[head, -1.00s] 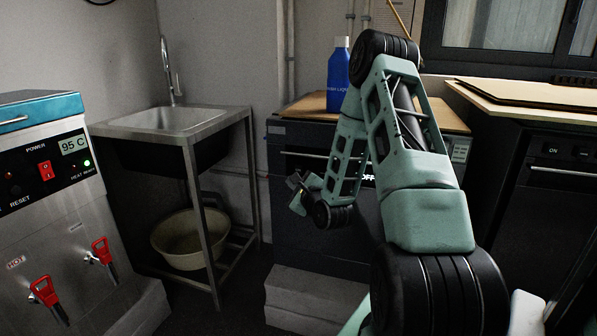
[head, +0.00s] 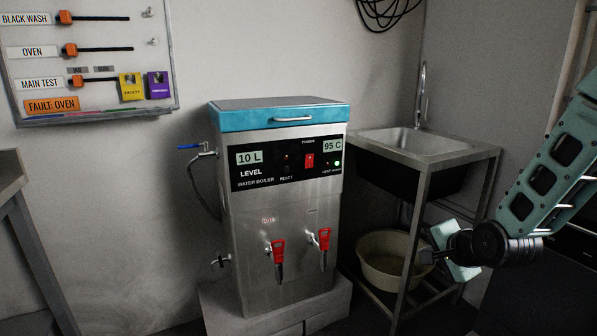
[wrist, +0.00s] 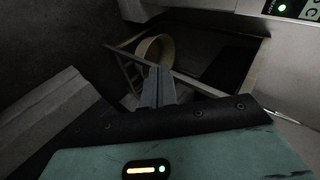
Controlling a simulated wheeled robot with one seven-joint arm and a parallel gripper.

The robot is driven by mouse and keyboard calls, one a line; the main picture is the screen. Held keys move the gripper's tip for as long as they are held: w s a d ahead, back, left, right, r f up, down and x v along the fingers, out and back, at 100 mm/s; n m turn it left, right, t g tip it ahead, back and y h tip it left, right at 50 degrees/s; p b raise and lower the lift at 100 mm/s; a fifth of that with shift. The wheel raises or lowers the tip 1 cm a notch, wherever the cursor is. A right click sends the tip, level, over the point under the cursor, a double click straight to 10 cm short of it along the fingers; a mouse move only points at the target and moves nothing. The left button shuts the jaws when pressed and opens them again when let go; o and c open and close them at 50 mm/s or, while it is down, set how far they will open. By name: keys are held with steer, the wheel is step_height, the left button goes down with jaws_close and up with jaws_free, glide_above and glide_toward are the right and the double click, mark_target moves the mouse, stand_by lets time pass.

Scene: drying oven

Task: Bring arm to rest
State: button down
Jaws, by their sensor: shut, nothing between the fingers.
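My gripper (head: 427,257) is at the right of the head view, at the end of my green and black arm. It points left, in front of the steel sink stand, and holds nothing. In the wrist view its two fingers (wrist: 158,84) lie together, shut, pointing toward the sink stand and basin. The upper part of my arm runs out of the right edge of the head view.
The sink stand (head: 440,148) has a beige basin (head: 372,262) on its lower shelf. A steel water boiler (head: 240,215) with red taps stands on a pale block (head: 325,308) left of it. A board (head: 110,117) with labelled sliders hangs on the wall. Bare wall separates board and boiler.

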steer(key=s+a+r+n+g+y, duration=0.15)
steer(key=s+a+n+g, duration=0.35)
steer(key=s+a+n, duration=0.8)
steer(key=s+a+r+n+g+h, duration=0.1)
steer(key=s+a+r+n+g, duration=0.15)
steer(key=s, duration=0.35)
steer(key=s+a+r+n+g+h+p, duration=0.1)
steer(key=s+n, duration=0.2)
steer(key=s, duration=0.3)
steer(key=s+a+r+n+g, duration=0.2)
steer(key=s+n, duration=0.1)
steer(key=s, duration=0.3)
step_height(320, 180, up, 26)
steer(key=p, duration=2.6)
steer(key=shift+w, duration=0.25)
steer(key=shift+d+f+m+t, duration=0.1)
steer(key=shift+m+t, duration=0.15)
